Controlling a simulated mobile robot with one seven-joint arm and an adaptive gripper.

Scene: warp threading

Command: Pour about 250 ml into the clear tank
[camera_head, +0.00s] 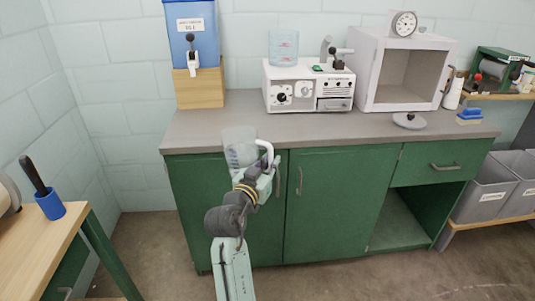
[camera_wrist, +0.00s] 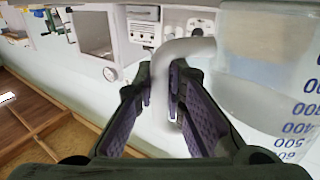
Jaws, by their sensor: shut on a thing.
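My gripper (camera_head: 264,172) is shut on the handle of a clear measuring jug (camera_head: 238,146) in front of the counter's left part. In the wrist view the purple-padded fingers (camera_wrist: 166,80) are around the white handle, and the jug (camera_wrist: 262,105) shows blue scale numbers. I cannot tell for sure how much liquid the jug holds. The clear tank (camera_head: 283,47) sits on top of the white machine (camera_head: 308,88) at the back of the counter, above and to the right of the jug. The jug and tank are apart.
A blue dispenser (camera_head: 192,35) with a tap stands on a wooden block (camera_head: 199,88) at the back left. A white open-fronted cabinet (camera_head: 404,75) with a dial stands right of the machine. A grey lid (camera_head: 409,121) lies before it. The counter's front strip (camera_head: 330,128) is clear.

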